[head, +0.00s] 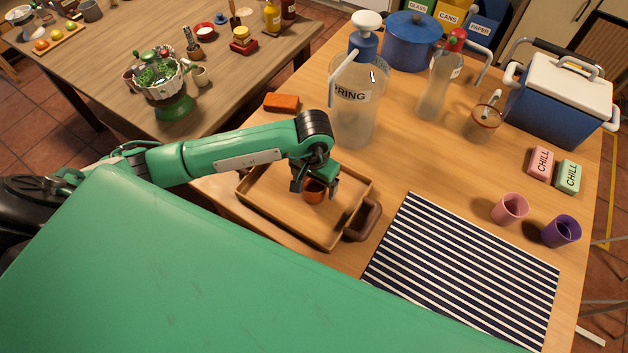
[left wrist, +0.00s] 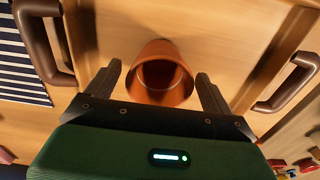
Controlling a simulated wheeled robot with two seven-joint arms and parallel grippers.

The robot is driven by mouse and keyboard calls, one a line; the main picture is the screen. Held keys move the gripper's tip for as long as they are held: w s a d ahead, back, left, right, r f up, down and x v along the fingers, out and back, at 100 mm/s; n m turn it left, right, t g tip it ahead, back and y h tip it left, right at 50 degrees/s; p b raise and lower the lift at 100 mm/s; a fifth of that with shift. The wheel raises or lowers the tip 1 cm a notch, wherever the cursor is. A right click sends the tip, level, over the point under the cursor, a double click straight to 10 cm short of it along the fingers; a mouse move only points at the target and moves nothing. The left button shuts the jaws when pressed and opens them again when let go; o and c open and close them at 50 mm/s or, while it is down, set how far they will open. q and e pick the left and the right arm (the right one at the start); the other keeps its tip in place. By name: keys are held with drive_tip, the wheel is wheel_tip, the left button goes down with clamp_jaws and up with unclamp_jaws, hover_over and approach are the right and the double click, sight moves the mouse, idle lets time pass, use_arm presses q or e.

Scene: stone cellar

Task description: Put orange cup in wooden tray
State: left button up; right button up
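The orange cup (head: 314,193) is inside the wooden tray (head: 330,239), on its floor, partly hidden by my left gripper (head: 315,187) in the head view. In the left wrist view the orange cup (left wrist: 160,72) shows its open mouth towards the camera. The two fingers of my left gripper (left wrist: 159,80) stand one on each side of the cup, with a visible gap to it on both sides. The left gripper is open. The tray's brown handles show on both sides in the wrist view. My right gripper is not in view.
A striped mat (head: 465,270) lies right of the tray. A pink cup (head: 510,208) and a purple cup (head: 561,231) stand beyond it. A large clear bottle (head: 356,105) stands just behind the tray, and an orange block (head: 281,102) lies left of the bottle.

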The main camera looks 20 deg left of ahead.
use_arm(q)
drive_tip(key=shift+r, duration=0.15)
wheel_tip(320, 180, up, 12)
drive_tip(key=b, duration=0.3)
idle(0.4)
idle(0.4)
